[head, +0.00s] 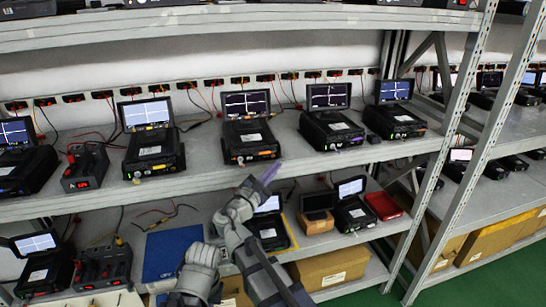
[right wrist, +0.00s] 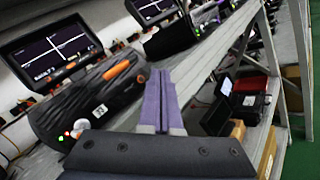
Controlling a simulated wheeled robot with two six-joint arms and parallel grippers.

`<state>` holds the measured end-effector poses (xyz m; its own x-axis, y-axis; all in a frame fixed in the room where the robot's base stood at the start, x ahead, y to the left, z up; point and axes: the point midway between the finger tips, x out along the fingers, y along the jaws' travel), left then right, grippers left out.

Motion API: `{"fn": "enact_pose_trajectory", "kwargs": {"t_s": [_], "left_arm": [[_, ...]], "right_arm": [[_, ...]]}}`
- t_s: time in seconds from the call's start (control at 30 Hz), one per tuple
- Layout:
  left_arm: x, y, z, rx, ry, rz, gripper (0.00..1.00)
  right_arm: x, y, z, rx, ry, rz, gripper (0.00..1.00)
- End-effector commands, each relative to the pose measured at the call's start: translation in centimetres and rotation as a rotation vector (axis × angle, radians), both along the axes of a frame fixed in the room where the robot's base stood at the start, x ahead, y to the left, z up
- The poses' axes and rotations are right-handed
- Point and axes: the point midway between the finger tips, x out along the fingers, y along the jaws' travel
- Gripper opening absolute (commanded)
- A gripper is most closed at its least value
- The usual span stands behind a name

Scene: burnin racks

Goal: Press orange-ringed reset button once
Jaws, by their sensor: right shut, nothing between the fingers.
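A black test unit (head: 250,139) with a lit screen stands on the upper shelf. Its front edge carries an orange part (head: 265,153), which shows larger as an orange oblong in the right wrist view (right wrist: 116,72). I cannot make out a ring around a button there. My right gripper (head: 270,172) has purple fingers and is shut and empty, just below and in front of this unit's right front corner. In the right wrist view its fingertips (right wrist: 158,76) are to the right of the orange oblong, apparently apart from it. My left gripper is not seen.
Similar units stand on both sides, including one to the right (head: 331,130) and one to the left (head: 153,150). The shelf edge (head: 215,184) runs close to my right gripper.

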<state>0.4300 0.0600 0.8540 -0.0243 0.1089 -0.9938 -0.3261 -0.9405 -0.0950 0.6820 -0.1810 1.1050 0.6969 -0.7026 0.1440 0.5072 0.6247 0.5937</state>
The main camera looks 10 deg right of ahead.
Motion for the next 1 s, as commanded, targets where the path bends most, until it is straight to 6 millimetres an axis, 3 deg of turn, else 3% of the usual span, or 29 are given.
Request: {"fn": "enact_pose_trajectory", "kwargs": {"t_s": [0.2,1.0], "left_arm": [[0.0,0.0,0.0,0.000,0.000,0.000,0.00],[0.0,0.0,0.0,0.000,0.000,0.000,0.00]], "right_arm": [[1.8,-0.1,0.0,0.000,0.000,-0.001,0.00],[1.8,-0.1,0.0,0.000,0.000,-0.001,0.00]]}}
